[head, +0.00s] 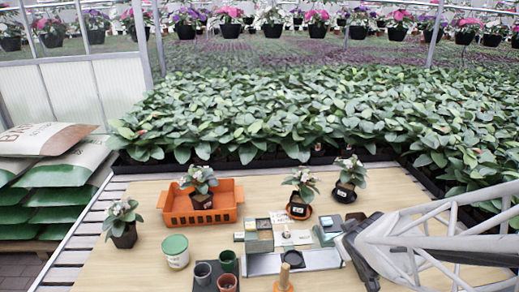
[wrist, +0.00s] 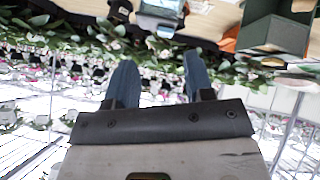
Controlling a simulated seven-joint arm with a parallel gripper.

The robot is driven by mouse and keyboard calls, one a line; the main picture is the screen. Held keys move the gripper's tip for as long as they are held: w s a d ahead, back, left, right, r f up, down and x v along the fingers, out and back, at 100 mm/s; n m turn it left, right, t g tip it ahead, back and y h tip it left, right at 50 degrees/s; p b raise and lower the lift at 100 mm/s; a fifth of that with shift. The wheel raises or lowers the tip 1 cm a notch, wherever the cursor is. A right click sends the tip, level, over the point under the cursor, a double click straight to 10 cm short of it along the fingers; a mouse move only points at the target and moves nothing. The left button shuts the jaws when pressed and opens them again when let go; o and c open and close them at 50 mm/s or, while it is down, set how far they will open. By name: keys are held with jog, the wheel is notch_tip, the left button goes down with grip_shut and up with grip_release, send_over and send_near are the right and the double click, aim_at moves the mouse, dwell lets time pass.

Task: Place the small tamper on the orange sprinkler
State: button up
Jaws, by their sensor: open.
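A peg with a tan, rounded top stands upright on an orange round base (head: 284,286) at the front edge of the head view. Its shape fits a small tamper (head: 284,272) or a sprinkler part, but I cannot tell which, or whether they are two pieces. My gripper (wrist: 158,75) shows two blue fingers spread apart with nothing between them in the wrist view. In the head view my dark gripper (head: 352,240) is at the right of the work area, right of the peg and apart from it.
An orange basket (head: 172,215) holds a potted plant. A grey tray (head: 262,265), a green-lidded tub (head: 174,252), small cups (head: 227,262) and potted plants (head: 122,228) crowd the wooden table (head: 150,200). Bare tabletop shows at the front left. Dense plants line the back.

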jog(key=s+a+r+m+g+y, duration=0.1)
jog(key=s+a+r+g, duration=0.2)
jog(key=s+r, duration=0.3)
jog(key=s+a+r+m+g, duration=0.2)
jog(key=s+a+r, duration=0.3)
jog(key=s, duration=0.3)
jog(key=shift+s+a+r+m+g+y, duration=0.2)
jog(key=shift+a+r+m+g+y, duration=0.15)
jog(key=shift+a+g, duration=0.3)
